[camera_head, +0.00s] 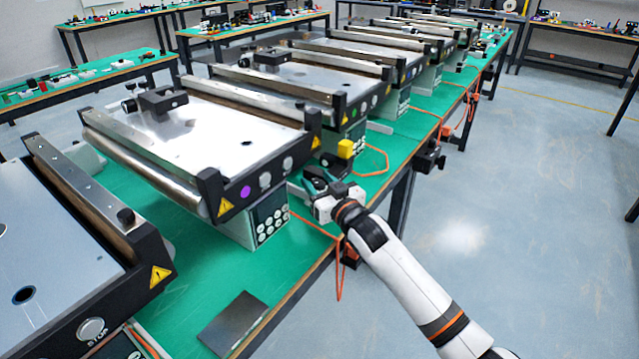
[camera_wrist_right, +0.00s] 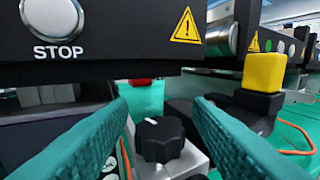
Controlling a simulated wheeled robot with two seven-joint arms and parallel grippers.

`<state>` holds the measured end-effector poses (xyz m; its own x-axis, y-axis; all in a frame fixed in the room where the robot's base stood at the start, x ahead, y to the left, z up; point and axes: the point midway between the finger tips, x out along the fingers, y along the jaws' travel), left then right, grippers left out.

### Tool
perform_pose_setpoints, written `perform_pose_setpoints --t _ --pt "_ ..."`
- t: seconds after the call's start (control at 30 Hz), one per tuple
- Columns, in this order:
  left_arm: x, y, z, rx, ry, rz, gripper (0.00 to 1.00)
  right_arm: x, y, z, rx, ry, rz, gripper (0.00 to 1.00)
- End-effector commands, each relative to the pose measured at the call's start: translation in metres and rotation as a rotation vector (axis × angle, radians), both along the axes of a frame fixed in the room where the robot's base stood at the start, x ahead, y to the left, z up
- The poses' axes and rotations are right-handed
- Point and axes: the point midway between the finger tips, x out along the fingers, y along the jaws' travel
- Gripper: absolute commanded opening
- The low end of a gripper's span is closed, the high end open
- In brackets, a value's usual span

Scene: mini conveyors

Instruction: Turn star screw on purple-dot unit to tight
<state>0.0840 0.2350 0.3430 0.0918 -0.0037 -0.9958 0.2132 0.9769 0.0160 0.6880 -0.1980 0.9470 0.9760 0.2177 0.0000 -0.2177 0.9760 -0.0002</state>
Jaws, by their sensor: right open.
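The purple-dot unit (camera_head: 200,130) is a mini conveyor with a shiny metal top and a purple dot (camera_head: 245,191) on its dark front end. My right gripper (camera_head: 314,182) is at that unit's right front corner, low over the green table. In the right wrist view, its two teal fingers are apart. Between and beyond them stands a black star screw (camera_wrist_right: 160,138) with a white mark on top, on a light grey block. The fingers do not appear to touch it. In the head view I cannot make out the screw behind the gripper. My left gripper is out of view.
A yellow block on a black base (camera_head: 345,149) stands just beyond my right gripper; it also shows in the wrist view (camera_wrist_right: 263,72). The unit's dark front end with a STOP button (camera_wrist_right: 52,20) overhangs the fingers. Orange cables (camera_head: 375,160) lie near the table edge.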

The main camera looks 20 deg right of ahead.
Motion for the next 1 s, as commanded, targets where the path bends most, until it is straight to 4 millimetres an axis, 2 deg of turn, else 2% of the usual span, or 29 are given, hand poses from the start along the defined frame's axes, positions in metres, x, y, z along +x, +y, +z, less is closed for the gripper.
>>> perform_pose_setpoints --t 0.2,0.5,0.73,1.0 --pt "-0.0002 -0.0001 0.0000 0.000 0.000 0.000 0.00 0.0002 0.0003 -0.0003 0.000 0.000 0.000 0.46" --pt "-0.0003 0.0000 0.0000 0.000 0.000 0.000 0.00 0.0000 0.0002 -0.0004 0.000 0.001 0.000 0.01" --pt "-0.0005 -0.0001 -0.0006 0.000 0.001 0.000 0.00 0.0003 0.0044 0.0013 0.008 -0.007 -0.039 0.01" --pt "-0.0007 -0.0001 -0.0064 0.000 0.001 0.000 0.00 0.0007 0.0032 0.0015 0.010 -0.009 -0.184 0.01"
